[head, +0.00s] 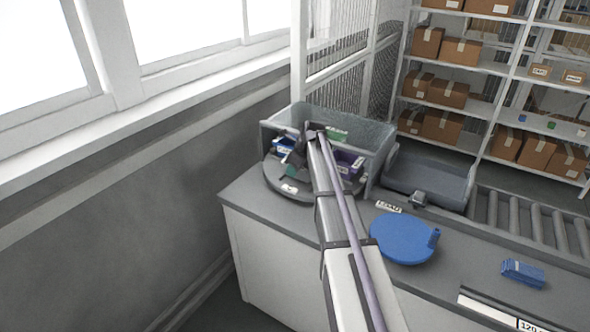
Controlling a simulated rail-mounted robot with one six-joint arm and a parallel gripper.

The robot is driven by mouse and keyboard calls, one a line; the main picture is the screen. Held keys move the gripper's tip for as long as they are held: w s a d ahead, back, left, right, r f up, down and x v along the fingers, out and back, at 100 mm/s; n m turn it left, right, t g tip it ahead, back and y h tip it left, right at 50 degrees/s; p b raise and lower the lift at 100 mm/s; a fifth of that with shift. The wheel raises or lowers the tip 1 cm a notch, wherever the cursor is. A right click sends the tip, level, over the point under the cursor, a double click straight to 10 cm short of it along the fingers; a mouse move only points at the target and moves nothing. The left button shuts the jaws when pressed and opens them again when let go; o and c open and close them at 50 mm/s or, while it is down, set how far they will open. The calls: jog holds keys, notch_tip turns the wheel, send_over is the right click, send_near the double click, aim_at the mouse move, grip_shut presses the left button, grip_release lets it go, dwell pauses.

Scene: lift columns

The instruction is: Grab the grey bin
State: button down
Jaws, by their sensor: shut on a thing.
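A grey round tray (281,187) stands on the far left of the counter, with small blue (284,146) and purple (349,163) bins on it. My arm reaches over the tray from the front. My gripper (293,160) is at the tray's left part, pointing down, shut on a small dark grey shape that looks like the grey bin. The arm and fingers hide much of it, and its outline is too small to read clearly. I cannot tell whether it is lifted off the tray.
A large grey open container (378,152) rises right behind the tray. A blue round disc (402,240), a dark grey tray (429,180) and a blue object (523,273) are to the right. Rollers (527,222) run at the right edge. A wall with windows is at left.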

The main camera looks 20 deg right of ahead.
notch_tip(320, 180, up, 16)
jog(key=p, duration=1.4)
jog(key=shift+f, duration=0.2)
